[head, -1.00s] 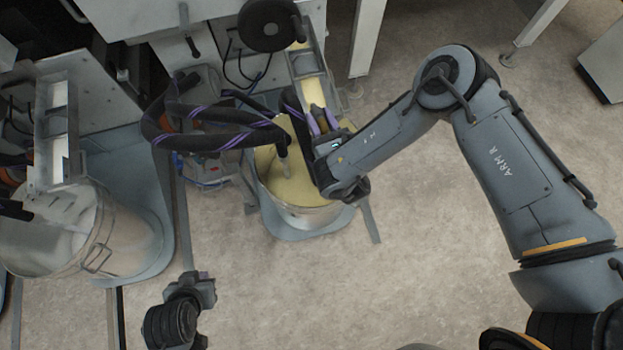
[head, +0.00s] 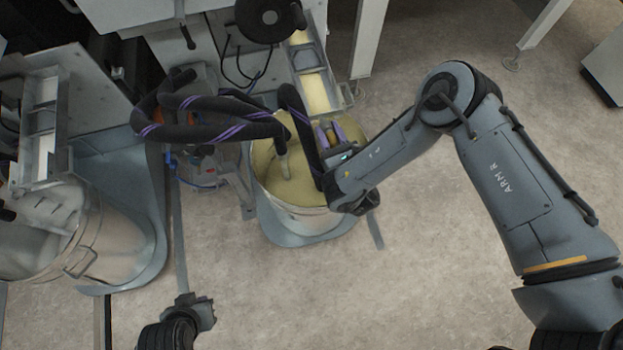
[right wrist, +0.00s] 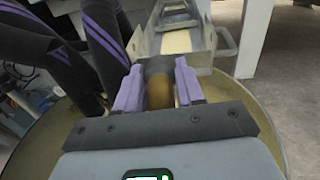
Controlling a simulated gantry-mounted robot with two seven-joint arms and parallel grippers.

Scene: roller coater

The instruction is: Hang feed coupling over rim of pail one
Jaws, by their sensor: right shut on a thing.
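My right gripper (head: 331,133) is shut on the feed coupling, a brown and dark grey cylinder (right wrist: 160,90) between its purple fingers in the right wrist view. A black hose with purple stripes (head: 298,112) runs close to the gripper; where it joins the coupling is hidden. The gripper is over the right side of a metal pail (head: 300,222) holding yellow liquid. The pail's rim (right wrist: 265,120) also shows in the right wrist view. No label tells which pail is pail one. My left gripper (head: 205,312) is low in the head view, away from the pails; its jaws are unclear.
A metal trough (head: 312,85) slopes down behind the yellow pail. Another pail (head: 115,245) stands at the left. The floor (head: 400,280) in front is clear.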

